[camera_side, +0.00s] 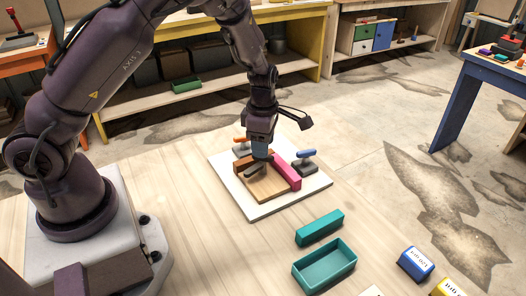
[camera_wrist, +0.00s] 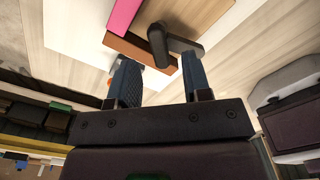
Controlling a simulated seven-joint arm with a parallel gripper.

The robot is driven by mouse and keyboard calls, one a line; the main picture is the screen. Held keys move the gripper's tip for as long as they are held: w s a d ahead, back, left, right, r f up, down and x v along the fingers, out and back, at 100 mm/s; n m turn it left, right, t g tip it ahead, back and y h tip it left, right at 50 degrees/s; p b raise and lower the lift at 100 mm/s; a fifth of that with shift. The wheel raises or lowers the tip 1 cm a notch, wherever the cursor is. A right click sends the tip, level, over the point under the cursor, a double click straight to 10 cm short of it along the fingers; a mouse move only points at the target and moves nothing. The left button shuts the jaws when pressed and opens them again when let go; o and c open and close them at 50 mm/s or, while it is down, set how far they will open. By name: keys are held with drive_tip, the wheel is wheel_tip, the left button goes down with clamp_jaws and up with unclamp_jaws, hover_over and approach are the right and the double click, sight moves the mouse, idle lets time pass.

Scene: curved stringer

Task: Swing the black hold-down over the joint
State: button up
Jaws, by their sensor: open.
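The black hold-down (camera_wrist: 159,44) shows in the wrist view as a dark upright piece with a short arm reaching right. In the side view it is a small dark shape (camera_side: 254,171) beside the brown strip, partly hidden by my gripper. My gripper (camera_wrist: 158,66) is open, its two blue fingers apart, with the hold-down just beyond and between the fingertips. Contact cannot be told. In the side view my gripper (camera_side: 260,154) is low over the brown strip (camera_side: 244,167).
A white board (camera_side: 257,210) carries a tan wooden plate (camera_side: 267,188), an orange-handled clamp (camera_side: 240,141) and a blue-handled clamp (camera_side: 305,157). A teal block (camera_side: 319,228), a teal tray (camera_side: 325,272) and a blue box (camera_side: 416,264) stand in front. The table left of the board is clear.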

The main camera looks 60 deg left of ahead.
sight(257, 166)
drive_tip(key=shift+f, duration=1.45)
drive_tip(key=shift+c, duration=0.4)
clamp_jaws()
